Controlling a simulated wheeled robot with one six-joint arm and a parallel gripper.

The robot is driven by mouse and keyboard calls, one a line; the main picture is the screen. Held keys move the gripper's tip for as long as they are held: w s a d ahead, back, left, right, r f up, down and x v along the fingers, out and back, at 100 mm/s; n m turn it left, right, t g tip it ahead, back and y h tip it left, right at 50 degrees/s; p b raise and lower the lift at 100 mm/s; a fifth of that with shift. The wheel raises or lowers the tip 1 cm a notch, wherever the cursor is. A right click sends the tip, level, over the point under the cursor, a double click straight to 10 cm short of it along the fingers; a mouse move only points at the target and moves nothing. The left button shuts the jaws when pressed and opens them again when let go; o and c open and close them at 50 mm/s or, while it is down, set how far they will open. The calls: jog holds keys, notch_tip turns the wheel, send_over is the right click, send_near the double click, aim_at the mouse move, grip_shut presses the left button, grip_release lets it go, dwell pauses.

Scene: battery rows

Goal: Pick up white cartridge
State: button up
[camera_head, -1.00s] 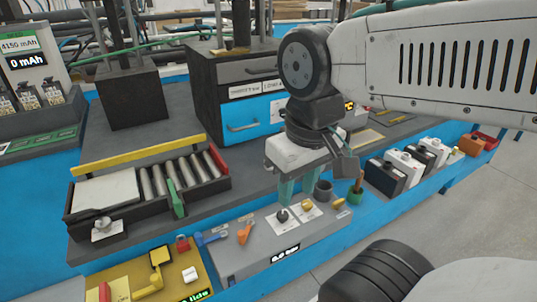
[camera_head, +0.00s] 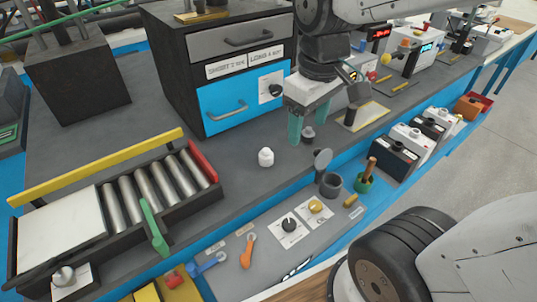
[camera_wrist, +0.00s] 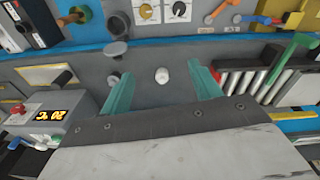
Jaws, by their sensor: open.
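A small white cartridge (camera_head: 265,157) with a narrower top stands upright on the grey bench top in front of the blue drawer. It also shows in the wrist view (camera_wrist: 162,76), in line with the gap between my fingers. My gripper (camera_head: 309,128) has two teal fingers, spread apart with nothing between them. In the head view it hangs above the bench, to the right of the cartridge and apart from it. In the wrist view my gripper (camera_wrist: 160,84) is open, with one finger on each side of the cartridge in the picture.
A roller tray (camera_head: 100,222) with a green lever stands at the left. A drawer cabinet (camera_head: 215,70) stands behind. A grey round-topped knob (camera_head: 322,160) and a grey cup (camera_head: 331,184) are at the front edge. Black and white boxes (camera_head: 392,158) line the right.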

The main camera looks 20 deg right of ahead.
aim_at(266, 149)
jog(key=w+f+n, duration=0.2)
jog(key=w+f, duration=0.1)
jog(key=w, duration=0.1)
jog(key=w+a+f+n, duration=0.1)
jog(key=w+f+n, duration=0.1)
jog(key=w, duration=0.3)
jog(key=w+a+f+n, duration=0.1)
jog(key=w+f+n, duration=0.1)
jog(key=w+f, duration=0.2)
jog(key=shift+w+a+f+n+g, duration=0.25)
jog(key=shift+f+n+g, duration=0.15)
jog(key=shift+f, duration=0.15)
jog(key=shift+w+f, duration=0.25)
jog(key=shift+f, duration=0.05)
notch_tip(266, 149, down, 8)
jog(key=shift+w+d+r, duration=0.1)
jog(key=shift+w, duration=0.05)
jog(key=c, duration=1.1)
